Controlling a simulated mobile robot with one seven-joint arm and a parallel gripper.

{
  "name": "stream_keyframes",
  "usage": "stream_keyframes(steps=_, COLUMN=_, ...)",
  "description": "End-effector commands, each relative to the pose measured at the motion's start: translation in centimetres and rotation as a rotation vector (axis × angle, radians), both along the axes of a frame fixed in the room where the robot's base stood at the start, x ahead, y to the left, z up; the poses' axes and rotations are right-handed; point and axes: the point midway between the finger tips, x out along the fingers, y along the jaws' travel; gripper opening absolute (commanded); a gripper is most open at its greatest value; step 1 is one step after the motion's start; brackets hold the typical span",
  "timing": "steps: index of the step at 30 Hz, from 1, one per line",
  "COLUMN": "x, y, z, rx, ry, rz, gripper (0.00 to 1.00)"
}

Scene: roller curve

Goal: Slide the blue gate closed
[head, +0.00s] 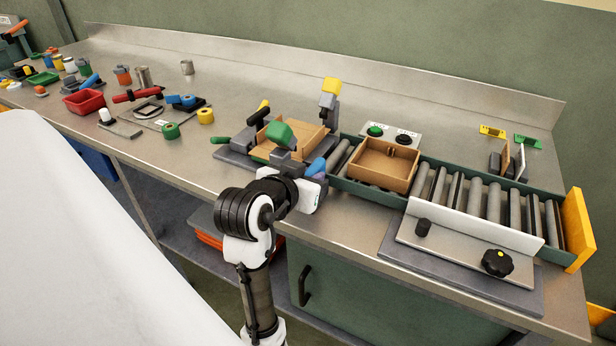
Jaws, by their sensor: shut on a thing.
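The blue gate (316,166) shows only as a small blue part at the left end of the roller conveyor (432,192), beside the left cardboard tray (300,140). My gripper (319,176) is at this blue part and shut on it. My wrist and hand cover much of the contact, so the fingertips and the rest of the gate are mostly hidden. How far the gate stands open cannot be told from this view.
A second cardboard box (385,165) sits on the rollers. A green clamp head (280,133) and a yellow-topped post (330,88) stand close to my gripper. A button box (390,134) is behind the conveyor. A yellow end plate (578,228) closes its right end.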

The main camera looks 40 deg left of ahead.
Motion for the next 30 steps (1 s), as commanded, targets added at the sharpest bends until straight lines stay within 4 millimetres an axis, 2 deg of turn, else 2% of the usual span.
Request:
stream_keyframes(steps=7, x=3.6, y=0.8, z=0.1, rx=0.001, ry=-0.001, rz=-0.004, gripper=0.0)
stream_keyframes(steps=17, x=4.0, y=1.0, z=0.2, rx=0.002, ry=-0.005, rz=0.001, gripper=0.0)
stream_keyframes(steps=18, x=4.1, y=1.0, z=0.2, rx=0.002, ry=-0.005, rz=0.001, gripper=0.24)
stream_keyframes(steps=22, x=4.0, y=0.9, z=0.1, rx=0.002, ry=-0.004, rz=0.0, gripper=0.41)
stream_keyframes(steps=30, x=3.9, y=0.9, z=0.1, rx=0.0, ry=-0.002, rz=0.0, gripper=0.42)
